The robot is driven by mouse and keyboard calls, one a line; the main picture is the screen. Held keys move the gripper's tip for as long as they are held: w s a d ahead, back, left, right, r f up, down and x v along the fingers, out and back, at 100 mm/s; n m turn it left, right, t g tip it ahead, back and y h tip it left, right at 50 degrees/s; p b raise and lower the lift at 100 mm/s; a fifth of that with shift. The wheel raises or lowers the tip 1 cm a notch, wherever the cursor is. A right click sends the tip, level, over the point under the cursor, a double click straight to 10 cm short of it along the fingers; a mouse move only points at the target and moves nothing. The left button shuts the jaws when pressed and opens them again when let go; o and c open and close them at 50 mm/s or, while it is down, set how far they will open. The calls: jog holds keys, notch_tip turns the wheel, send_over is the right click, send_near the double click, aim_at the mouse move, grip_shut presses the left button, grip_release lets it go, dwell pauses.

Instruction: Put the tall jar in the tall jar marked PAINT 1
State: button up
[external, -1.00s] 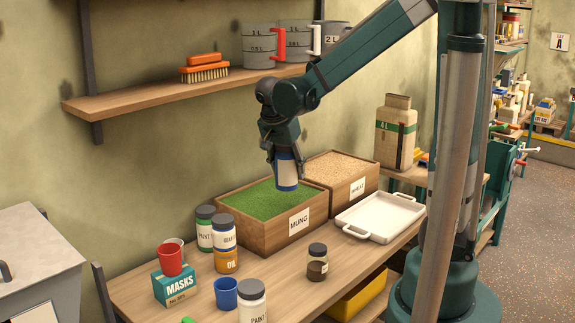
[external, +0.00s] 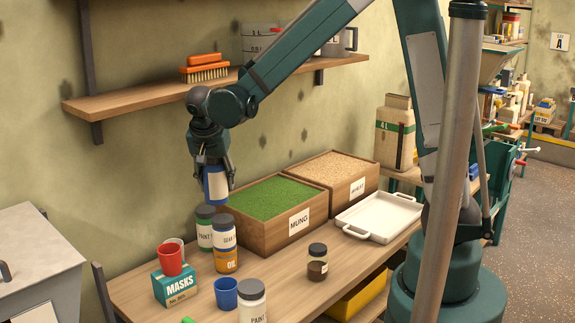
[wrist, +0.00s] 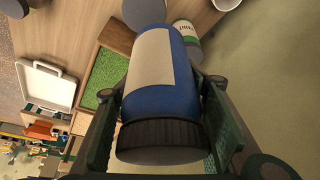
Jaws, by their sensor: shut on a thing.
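My gripper (external: 213,178) is shut on a tall blue jar (external: 216,186) with a cream label, held in the air above the back left of the bench. The wrist view shows this jar (wrist: 165,85) between the fingers, its dark ribbed lid (wrist: 160,138) toward the camera. A white and green jar marked PAINT (external: 204,236) with a dark lid stands just below it. A white jar marked PAINT (external: 252,305) stands at the front edge, partly cut off. Any number on either label is too small to read.
A white-blue GEAR jar (external: 225,241) appears above an OIL jar (external: 226,262) beside the green PAINT jar. The MUNG crate (external: 262,240) and wheat crate (external: 365,191) stand right. A MASKS box (external: 175,287) bears a red cup (external: 171,262). A shelf (external: 150,97) is behind.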

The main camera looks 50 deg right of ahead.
jog(key=w+a+n+p, duration=0.2)
jog(key=a, duration=1.1)
jog(key=shift+t+y, duration=0.3)
jog(key=shift+t, duration=0.1)
notch_tip(320, 180, down, 6)
jog(key=shift+s+r, duration=0.1)
jog(key=p, duration=0.1)
send_near(206, 206)
jog(key=shift+w+a+f, duration=0.4)
jog(key=shift+a+f, duration=0.1)
jog(key=shift+f, duration=0.25)
jog(key=shift+d, duration=0.1)
jog(key=shift+w+d, duration=0.25)
jog(key=shift+d, duration=0.2)
jog(key=shift+w+d+f+p, duration=0.2)
jog(key=shift+w+d, duration=0.15)
jog(key=shift+d, duration=0.25)
jog(key=shift+w+d+f+p, duration=0.1)
jog(key=shift+w+d+f, duration=0.2)
jog(key=shift+d, duration=0.35)
jog(key=shift+f, duration=0.25)
